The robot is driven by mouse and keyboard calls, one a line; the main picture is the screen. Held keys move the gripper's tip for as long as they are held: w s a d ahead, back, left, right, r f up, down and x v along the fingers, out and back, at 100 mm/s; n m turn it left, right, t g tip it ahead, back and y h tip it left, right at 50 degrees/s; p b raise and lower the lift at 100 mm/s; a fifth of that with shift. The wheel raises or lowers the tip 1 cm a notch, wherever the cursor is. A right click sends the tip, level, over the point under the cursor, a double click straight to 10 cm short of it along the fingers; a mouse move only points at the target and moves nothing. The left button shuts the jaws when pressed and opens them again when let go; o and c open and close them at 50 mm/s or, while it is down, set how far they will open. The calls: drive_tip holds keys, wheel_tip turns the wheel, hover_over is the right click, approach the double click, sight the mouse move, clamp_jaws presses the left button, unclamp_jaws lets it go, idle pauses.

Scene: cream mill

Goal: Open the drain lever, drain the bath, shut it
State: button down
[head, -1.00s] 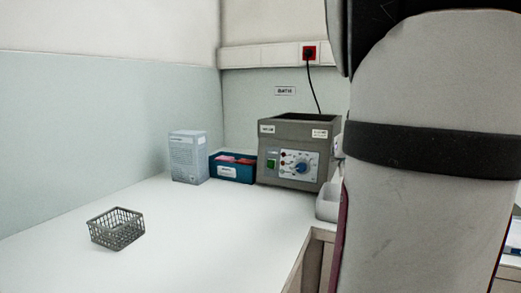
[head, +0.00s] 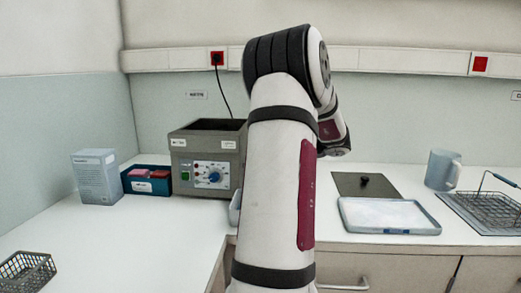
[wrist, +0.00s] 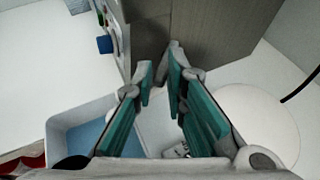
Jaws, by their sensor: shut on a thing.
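The grey bath (head: 207,150) stands on the counter left of my arm in the head view, with a blue knob (head: 214,177) and green switch (head: 185,176) on its front. My gripper (wrist: 160,76) is at the bath's side wall (wrist: 215,25) in the wrist view, hidden behind my arm in the head view. Its teal-padded fingers are closed in on the drain lever, which is mostly hidden at the tips. Its angle cannot be told. A white tub (wrist: 57,132) holding pale blue liquid sits below left of the fingers; its edge shows in the head view (head: 235,208).
A grey box (head: 97,177), a dark blue bin (head: 146,181) and a wire basket (head: 27,272) are left. A tray (head: 388,214), a mug (head: 443,169) and a rack (head: 490,209) are right. A cord hangs from the red socket (head: 217,58).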

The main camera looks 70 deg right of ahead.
drive_tip(key=d+n+y+p, duration=0.1)
drive_tip(key=y+p, duration=0.1)
drive_tip(key=p, duration=0.1)
drive_tip(key=n+y+p, duration=0.1)
drive_tip(key=n+p, duration=0.1)
drive_tip(key=p, duration=0.1)
drive_tip(key=d+n+y+p, duration=0.1)
drive_tip(key=y+p, duration=0.1)
drive_tip(key=p, duration=0.1)
drive_tip(key=shift+s+d+n+y, duration=0.2)
drive_tip(key=shift+d+n+y, duration=0.1)
drive_tip(key=shift+d+n, duration=0.1)
drive_tip(key=shift+w, duration=0.1)
drive_tip(key=c, duration=1.7)
unclamp_jaws()
drive_tip(key=shift+o, duration=0.2)
drive_tip(key=shift+s, duration=0.2)
drive_tip(key=v, duration=1.1)
drive_tip(key=shift+s+d+r, duration=0.2)
drive_tip(key=shift+s+r, duration=0.05)
drive_tip(key=shift+r, duration=0.05)
